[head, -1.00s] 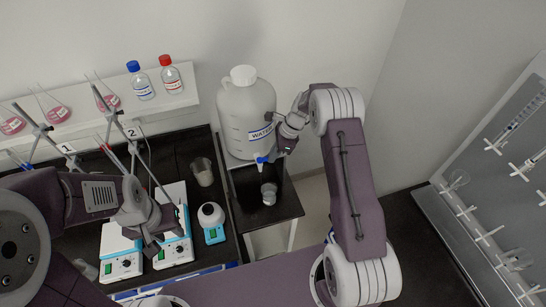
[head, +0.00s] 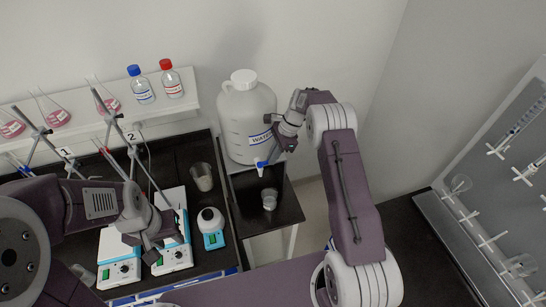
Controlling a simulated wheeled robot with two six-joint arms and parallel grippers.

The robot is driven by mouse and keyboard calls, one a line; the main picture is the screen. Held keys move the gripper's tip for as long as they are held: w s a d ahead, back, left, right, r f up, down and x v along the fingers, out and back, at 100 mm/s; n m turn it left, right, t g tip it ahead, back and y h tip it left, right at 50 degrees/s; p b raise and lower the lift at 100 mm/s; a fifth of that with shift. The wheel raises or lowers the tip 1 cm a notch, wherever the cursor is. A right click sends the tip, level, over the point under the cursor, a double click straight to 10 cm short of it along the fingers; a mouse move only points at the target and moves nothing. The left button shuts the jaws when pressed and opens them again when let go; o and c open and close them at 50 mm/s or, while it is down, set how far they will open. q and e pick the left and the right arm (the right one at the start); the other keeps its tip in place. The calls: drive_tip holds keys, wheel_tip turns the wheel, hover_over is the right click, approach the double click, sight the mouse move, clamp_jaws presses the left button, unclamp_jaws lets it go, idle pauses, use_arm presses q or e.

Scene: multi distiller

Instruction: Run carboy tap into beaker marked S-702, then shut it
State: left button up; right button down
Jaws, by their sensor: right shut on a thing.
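The white carboy (head: 240,104) labelled WATER stands on a black-topped stand (head: 284,209). Its blue tap (head: 261,164) is low on the front. A small clear beaker (head: 269,201) stands on the stand below and in front of the tap; its marking is too small to read, and I cannot tell how full it is. My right gripper (head: 274,157) is at the tap and shut on what appears to be its handle, which the fingers partly hide. My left gripper (head: 150,252) hangs over the hotplates at the left; its jaw opening is unclear.
Two hotplates (head: 173,258) and a small blue-based device (head: 212,232) are on the left bench. A grey cup (head: 202,177) stands behind them. A shelf (head: 150,112) holds flasks, a blue-capped bottle (head: 140,85) and a red-capped bottle (head: 172,79). A rack panel is at right.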

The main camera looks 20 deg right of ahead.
drive_tip(key=c, duration=1.6)
unclamp_jaws()
drive_tip(key=shift+o, duration=0.2)
drive_tip(key=b+v, duration=0.3)
drive_tip(key=v, duration=0.6)
drive_tip(key=shift+b, duration=0.4)
